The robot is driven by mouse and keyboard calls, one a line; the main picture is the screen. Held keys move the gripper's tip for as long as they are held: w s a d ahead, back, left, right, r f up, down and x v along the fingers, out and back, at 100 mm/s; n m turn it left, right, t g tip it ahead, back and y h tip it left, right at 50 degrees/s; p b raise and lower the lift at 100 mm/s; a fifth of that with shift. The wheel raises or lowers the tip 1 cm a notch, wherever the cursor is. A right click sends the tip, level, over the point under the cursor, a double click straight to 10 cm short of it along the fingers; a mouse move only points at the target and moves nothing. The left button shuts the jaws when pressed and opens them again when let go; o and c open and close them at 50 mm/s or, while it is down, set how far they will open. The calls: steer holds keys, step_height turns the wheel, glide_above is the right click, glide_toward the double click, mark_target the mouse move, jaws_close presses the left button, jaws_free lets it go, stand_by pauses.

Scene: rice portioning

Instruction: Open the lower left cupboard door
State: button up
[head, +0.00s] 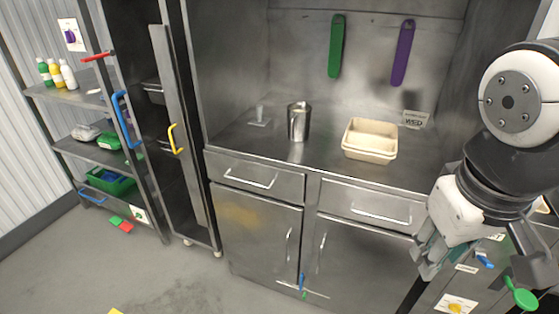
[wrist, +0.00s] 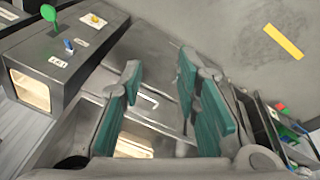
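The lower left cupboard door (head: 255,235) is a closed steel panel under the left drawer in the head view. Its upright bar handle (head: 289,246) is near its right edge. The lower right cupboard door (head: 355,262) beside it also looks closed, with its own upright handle (head: 322,253). My gripper (head: 432,262) is at the right of the head view, well to the right of the left door and apart from its handle. In the wrist view my gripper (wrist: 160,80) has its teal-padded fingers spread with nothing held. A metal handle shows beyond them; I cannot tell which.
Drawers (head: 255,177) sit above the doors. A steel cup (head: 298,122) and beige tray (head: 370,138) stand on the counter. A tall cabinet with a yellow handle (head: 174,138) and a shelf rack stand left. Grey floor (head: 165,280) is open at front left.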

mark_target(287, 249)
steer(key=w+a+f+n+t+h+b, duration=0.2)
steer(key=w+f+n+h+b, duration=1.15)
steer(key=w+f, duration=1.25)
steer(key=w+a+f+n+t+y+b, duration=0.2)
steer(key=a+f+n+t+y+b, duration=0.25)
steer(key=f, duration=0.65)
steer(key=w+a+f+n+t+y+b, duration=0.1)
steer(key=a+f+n+t+y+b, duration=0.15)
steer(key=a+f+n+t, duration=0.5)
steer(key=w+a+f+n+t+y+b, duration=0.2)
steer(key=a+f+n+y, duration=0.4)
steer(key=f, duration=0.9)
steer(key=shift+n+g+h, duration=0.3)
steer(key=shift+n+h, duration=0.15)
steer(key=shift+h, duration=0.2)
steer(key=w+b, duration=0.1)
steer(key=w, duration=0.3)
steer(key=w+d+b, duration=0.1)
steer(key=w, duration=0.3)
steer(key=w+b, duration=0.1)
steer(key=w, duration=0.4)
steer(key=shift+w+d+r, duration=0.1)
steer(key=shift+d+r, duration=0.25)
jaws_close()
